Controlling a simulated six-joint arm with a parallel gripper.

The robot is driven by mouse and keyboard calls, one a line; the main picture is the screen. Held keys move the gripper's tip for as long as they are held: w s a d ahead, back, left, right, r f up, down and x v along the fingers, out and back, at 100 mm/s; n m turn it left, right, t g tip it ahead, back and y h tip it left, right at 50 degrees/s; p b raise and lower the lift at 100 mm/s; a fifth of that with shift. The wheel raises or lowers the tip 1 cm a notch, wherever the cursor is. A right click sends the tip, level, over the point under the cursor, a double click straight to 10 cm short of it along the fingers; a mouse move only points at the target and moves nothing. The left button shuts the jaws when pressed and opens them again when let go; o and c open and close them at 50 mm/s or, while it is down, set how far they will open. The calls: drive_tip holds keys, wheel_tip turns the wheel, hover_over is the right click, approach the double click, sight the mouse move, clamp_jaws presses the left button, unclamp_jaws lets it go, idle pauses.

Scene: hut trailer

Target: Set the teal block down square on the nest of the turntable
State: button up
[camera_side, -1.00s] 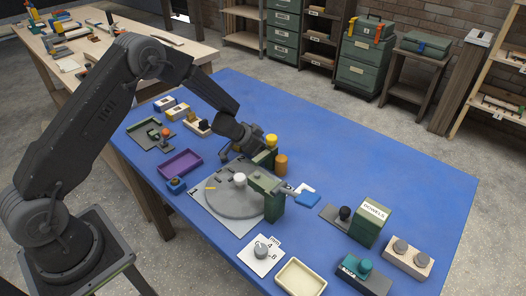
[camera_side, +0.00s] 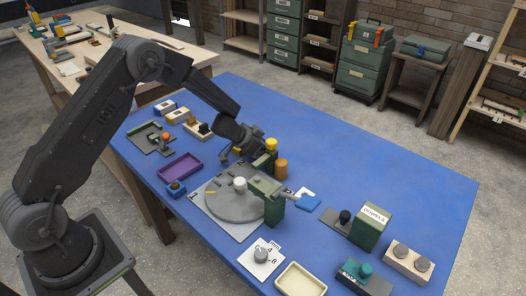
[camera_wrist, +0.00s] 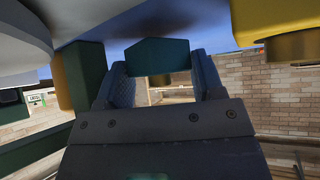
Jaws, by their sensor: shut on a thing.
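In the wrist view the teal block (camera_wrist: 157,56) sits between the two fingers of my gripper (camera_wrist: 160,80), which is shut on it. In the side view my gripper (camera_side: 238,152) is at the back edge of the turntable (camera_side: 228,207), beside the green post. The block cannot be made out there. The turntable is a round grey disc on a pale square plate, with a white knob (camera_side: 239,184) and a small yellow mark on top. I cannot clearly make out the nest. In the wrist view a pale curved edge (camera_wrist: 60,25) fills the upper left.
A green bracket (camera_side: 265,187) stands over the turntable's right side. A yellow-topped post (camera_side: 271,145) and an orange cylinder (camera_side: 281,169) are close to my gripper. A purple tray (camera_side: 180,167) is at left. The back right of the blue table is clear.

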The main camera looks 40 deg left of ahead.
drive_tip(key=r, duration=0.2)
drive_tip(key=a+r, duration=0.1)
drive_tip(key=shift+s+r, duration=0.25)
drive_tip(key=shift+r, duration=0.15)
drive_tip(key=s+a+r, duration=0.5)
drive_tip(key=a+r, duration=0.1)
drive_tip(key=a, duration=0.2)
drive_tip(key=s+d+r+n, duration=0.1)
drive_tip(key=s+d+r, duration=0.7)
drive_tip(key=d+r, duration=0.1)
drive_tip(key=s+f+n+y, duration=0.3)
drive_tip(key=f, duration=0.1)
drive_tip(key=w+a+f+n+y, duration=0.2)
drive_tip(key=w+a+f+n, duration=0.15)
drive_tip(key=w, duration=0.65)
drive_tip(key=w+a+f+n+y, duration=0.2)
drive_tip(key=w+a+f, duration=0.25)
drive_tip(key=w, duration=0.45)
drive_tip(key=shift+m, duration=0.25)
drive_tip(key=shift+w+a+f, duration=0.1)
drive_tip(key=shift+a+f, duration=0.05)
drive_tip(key=shift+f, duration=1.1)
drive_tip(key=shift+w+a+f, duration=0.1)
drive_tip(key=shift+a+f, duration=0.05)
drive_tip(key=shift+f, duration=1.1)
drive_tip(key=shift+w+a+f, duration=0.1)
drive_tip(key=shift+a+f, duration=0.05)
drive_tip(key=shift+f, duration=1.1)
drive_tip(key=shift+s+f, duration=0.1)
drive_tip(key=o, duration=1)
